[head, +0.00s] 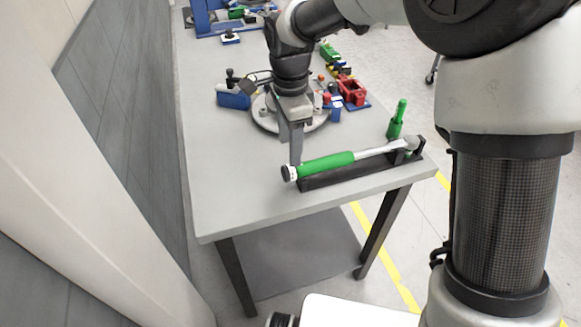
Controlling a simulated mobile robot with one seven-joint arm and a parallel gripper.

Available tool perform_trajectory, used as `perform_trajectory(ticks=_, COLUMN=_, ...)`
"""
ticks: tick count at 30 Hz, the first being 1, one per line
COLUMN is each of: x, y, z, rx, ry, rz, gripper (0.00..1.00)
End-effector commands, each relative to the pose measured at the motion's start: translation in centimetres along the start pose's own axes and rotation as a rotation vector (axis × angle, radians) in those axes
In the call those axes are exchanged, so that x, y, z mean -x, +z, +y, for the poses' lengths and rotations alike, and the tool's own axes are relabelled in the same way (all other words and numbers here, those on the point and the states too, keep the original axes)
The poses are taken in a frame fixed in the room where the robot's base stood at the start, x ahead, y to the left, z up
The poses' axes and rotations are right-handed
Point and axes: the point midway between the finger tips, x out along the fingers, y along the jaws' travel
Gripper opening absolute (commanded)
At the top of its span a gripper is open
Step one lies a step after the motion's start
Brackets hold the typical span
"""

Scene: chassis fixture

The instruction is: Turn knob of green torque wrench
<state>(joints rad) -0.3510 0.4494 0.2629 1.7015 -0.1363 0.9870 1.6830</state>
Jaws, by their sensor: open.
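The green torque wrench (327,163) lies in a black holder (345,177) near the front edge of the table. Its silver shaft and head point to the right. Its knob (289,173), dark with a pale ring, is at the left end of the green handle. My gripper (293,155) points down just behind and above the knob end, with its fingers close to the handle. The gripper is open and nothing shows between its fingers. Whether a finger touches the wrench cannot be told from this view.
A round grey fixture (266,122) stands behind my gripper. A blue block (233,99) is left of it, and a red part (352,92) is right of it. A green upright tool (396,120) stands near the wrench head. The table's (225,195) left front is clear.

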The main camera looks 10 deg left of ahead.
Motion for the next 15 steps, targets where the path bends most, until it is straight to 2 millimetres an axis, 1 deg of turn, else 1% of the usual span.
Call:
perform_trajectory(ticks=1, x=-1.3, y=0.0, z=0.1, rx=0.000, ry=0.004, rz=-0.001, gripper=0.53)
perform_trajectory(ticks=6, x=-4.8, y=0.0, z=0.1, rx=0.000, ry=0.004, rz=-0.001, gripper=0.53)
perform_trajectory(ticks=9, x=-6.5, y=0.0, z=0.1, rx=0.001, ry=0.004, rz=-0.001, gripper=0.53)
perform_trajectory(ticks=12, x=-7.7, y=0.0, z=0.1, rx=0.000, ry=0.002, rz=-0.001, gripper=0.53)
perform_trajectory(ticks=15, x=-8.4, y=0.0, z=0.0, rx=0.000, ry=0.000, rz=0.000, gripper=0.53)
